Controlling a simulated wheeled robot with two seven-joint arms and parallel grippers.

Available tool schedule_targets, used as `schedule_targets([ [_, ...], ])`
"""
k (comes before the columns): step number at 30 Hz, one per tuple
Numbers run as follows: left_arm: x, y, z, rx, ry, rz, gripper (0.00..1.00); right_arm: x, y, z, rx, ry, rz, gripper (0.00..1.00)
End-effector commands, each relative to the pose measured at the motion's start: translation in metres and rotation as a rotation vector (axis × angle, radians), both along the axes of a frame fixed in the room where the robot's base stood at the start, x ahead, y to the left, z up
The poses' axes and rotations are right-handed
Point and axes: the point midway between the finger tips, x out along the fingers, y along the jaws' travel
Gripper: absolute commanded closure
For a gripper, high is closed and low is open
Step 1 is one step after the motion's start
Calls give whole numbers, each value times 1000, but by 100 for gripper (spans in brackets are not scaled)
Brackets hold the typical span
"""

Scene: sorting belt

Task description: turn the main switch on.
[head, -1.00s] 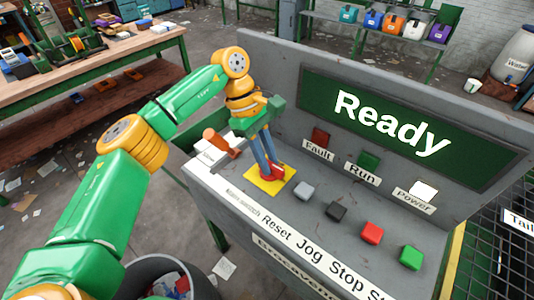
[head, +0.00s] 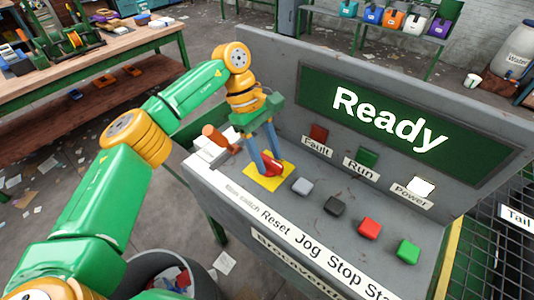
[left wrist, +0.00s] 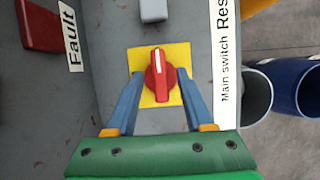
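The main switch is a red rotary knob (head: 272,167) with a white mark on a yellow plate (head: 252,180), at the left end of the grey console. In the left wrist view the knob (left wrist: 158,78) points nearly straight up the picture, tilted slightly, above the label "Main switch" at its right. My left gripper (head: 268,166) is over the switch, pointing down. Its two blue fingers stand on either side of the knob, with a visible gap to it on both sides. My right gripper is not in view.
The display (head: 390,118) reads "Ready". The Power lamp (head: 421,187) is white and bright; the Fault (head: 318,133) and Run (head: 367,157) lamps look dark. Grey, black, red and green buttons run right of the switch. An orange-handled lever (head: 217,138) stands just left of the gripper.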

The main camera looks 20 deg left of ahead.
Motion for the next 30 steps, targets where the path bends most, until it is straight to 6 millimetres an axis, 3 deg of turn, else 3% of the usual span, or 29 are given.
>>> schedule_targets([
  [5, 3, 4, 7, 0, -3, 3, 48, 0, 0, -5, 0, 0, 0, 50],
  [7, 4, 9, 21, -1, -5, 4, 48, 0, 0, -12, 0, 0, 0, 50],
  [12, 9, 20, 57, 1, -1, 3, 48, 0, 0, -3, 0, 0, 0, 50],
  [15, 10, 24, 65, 0, 0, 2, 48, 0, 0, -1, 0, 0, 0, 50],
  [30, 10, 25, 65, 0, 0, 0, 48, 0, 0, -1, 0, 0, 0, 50],
])
